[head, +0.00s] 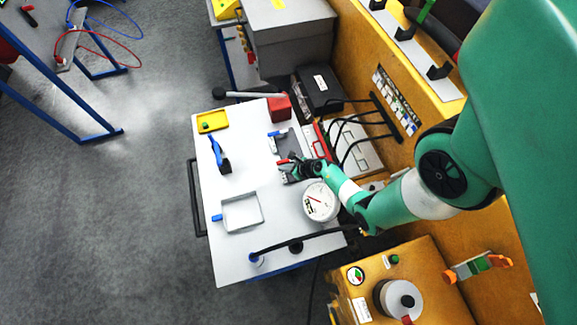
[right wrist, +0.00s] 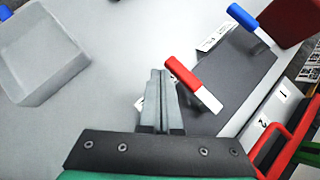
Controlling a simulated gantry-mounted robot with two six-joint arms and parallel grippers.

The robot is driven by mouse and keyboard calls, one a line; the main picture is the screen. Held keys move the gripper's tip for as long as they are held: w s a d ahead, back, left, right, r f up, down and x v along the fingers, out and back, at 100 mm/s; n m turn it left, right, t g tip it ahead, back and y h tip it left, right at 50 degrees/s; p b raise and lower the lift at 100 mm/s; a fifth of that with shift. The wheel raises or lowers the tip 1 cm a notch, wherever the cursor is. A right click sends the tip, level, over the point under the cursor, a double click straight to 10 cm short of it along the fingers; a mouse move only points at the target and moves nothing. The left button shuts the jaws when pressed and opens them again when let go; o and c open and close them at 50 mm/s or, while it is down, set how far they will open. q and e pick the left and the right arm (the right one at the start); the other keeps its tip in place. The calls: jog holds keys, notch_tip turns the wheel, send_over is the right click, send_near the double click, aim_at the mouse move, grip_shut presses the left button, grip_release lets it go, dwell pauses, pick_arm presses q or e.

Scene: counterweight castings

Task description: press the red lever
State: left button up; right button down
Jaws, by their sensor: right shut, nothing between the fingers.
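The red lever (right wrist: 193,78) has a red grip and a pale lower end, and stands at the edge of a dark grey plate (right wrist: 240,70). In the head view the red lever (head: 283,162) is small and close to my gripper. My right gripper (right wrist: 161,75) is shut and empty; its fingertips are just left of the red lever in the wrist view, and I cannot tell whether they touch it. In the head view my right gripper (head: 290,174) is over the white table (head: 240,175). A blue lever (right wrist: 246,20) stands farther along the plate. My left gripper is out of view.
A red block (head: 279,108) stands beyond the blue lever. A round gauge (head: 320,202) is near my right wrist. A grey open tray (head: 223,227), a blue tool (head: 218,153) and a yellow tray (head: 201,126) are on the table.

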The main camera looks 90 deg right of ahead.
dwell(0.5)
jog(key=shift+r, duration=0.25)
jog(key=p+v, duration=0.4)
jog(key=v, duration=0.7)
jog(key=shift+s, duration=0.2)
jog(key=shift+a, duration=0.15)
